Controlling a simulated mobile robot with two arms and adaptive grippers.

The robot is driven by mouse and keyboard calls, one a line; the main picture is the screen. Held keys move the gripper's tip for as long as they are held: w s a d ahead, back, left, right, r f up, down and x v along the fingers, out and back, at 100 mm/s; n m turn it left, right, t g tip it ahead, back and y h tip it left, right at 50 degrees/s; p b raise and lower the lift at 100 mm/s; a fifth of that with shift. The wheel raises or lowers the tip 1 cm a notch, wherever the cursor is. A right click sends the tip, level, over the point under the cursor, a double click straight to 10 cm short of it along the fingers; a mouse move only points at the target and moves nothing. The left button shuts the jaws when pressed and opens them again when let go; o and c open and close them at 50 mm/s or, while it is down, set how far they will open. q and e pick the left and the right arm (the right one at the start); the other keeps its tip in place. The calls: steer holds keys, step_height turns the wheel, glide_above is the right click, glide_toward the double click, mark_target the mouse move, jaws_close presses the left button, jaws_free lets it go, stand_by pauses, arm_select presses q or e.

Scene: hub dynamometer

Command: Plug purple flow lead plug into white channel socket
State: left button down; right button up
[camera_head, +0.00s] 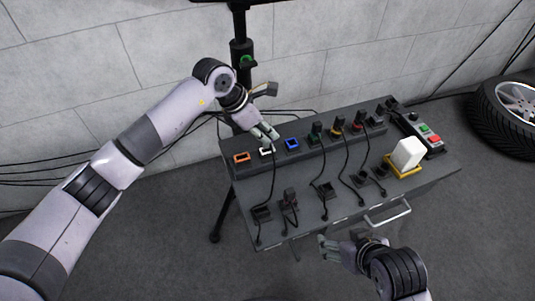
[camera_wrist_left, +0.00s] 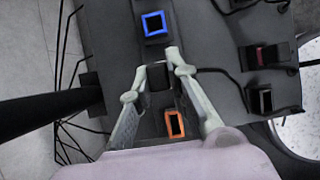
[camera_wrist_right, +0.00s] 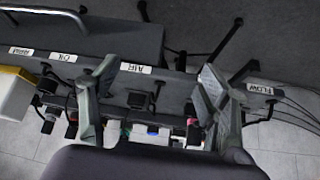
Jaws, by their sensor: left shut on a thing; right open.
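My left gripper (camera_head: 267,137) is shut on a dark plug (camera_wrist_left: 157,77) at the white channel socket (camera_head: 266,151). In the left wrist view this plug sits between the blue socket (camera_wrist_left: 154,24) and the orange socket (camera_wrist_left: 174,123) and hides the white one. Its cable hangs across the panel to the front edge. No purple shows on it, and I cannot tell how deep it sits. My right gripper (camera_head: 333,247) is open and empty in front of the bench; the right wrist view also shows it (camera_wrist_right: 150,80).
The grey bench (camera_head: 235,178) carries several plugged leads on the right, a red plug (camera_head: 290,196) in a front holder, and an empty left holder (camera_head: 262,214). A white block (camera_head: 408,153) stands in a yellow tray. A FLOW label (camera_wrist_right: 262,90) shows at the bench edge.

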steer(key=shift+d, duration=0.15)
stand_by(0.5)
steer(key=shift+w, duration=0.1)
arm_select(q)
steer(key=shift+f, duration=0.3)
steer(key=shift+f+b, duration=0.4)
steer(key=shift+b, duration=0.1)
steer(key=shift+f, duration=0.3)
arm_select(e)
steer(key=shift+w+a+r+t+y, duration=0.15)
steer(key=shift+w+a+r+t, duration=0.25)
steer(key=shift+w+r+t, duration=0.4)
steer(key=shift+w+a+r+t+y, duration=0.2)
steer(key=shift+w+a+r+t, duration=0.2)
steer(key=shift+w, duration=0.7)
steer(key=shift+w+a+r+t+y, duration=0.15)
steer(key=shift+w+a+r+t, duration=0.2)
steer(key=shift+w+r+t, duration=0.45)
arm_select(q)
steer(key=shift+f+b, duration=0.45)
steer(key=shift+b, duration=0.1)
steer(key=c, duration=1.5)
jaws_free()
arm_select(e)
steer(key=shift+w+a+r+t, duration=0.25)
steer(key=shift+w+r+t, duration=0.15)
steer(key=shift+w+r, duration=0.2)
steer(key=shift+w+a+r+t, duration=0.2)
steer(key=shift+w+r+t, duration=0.25)
steer(key=shift+w, duration=0.2)
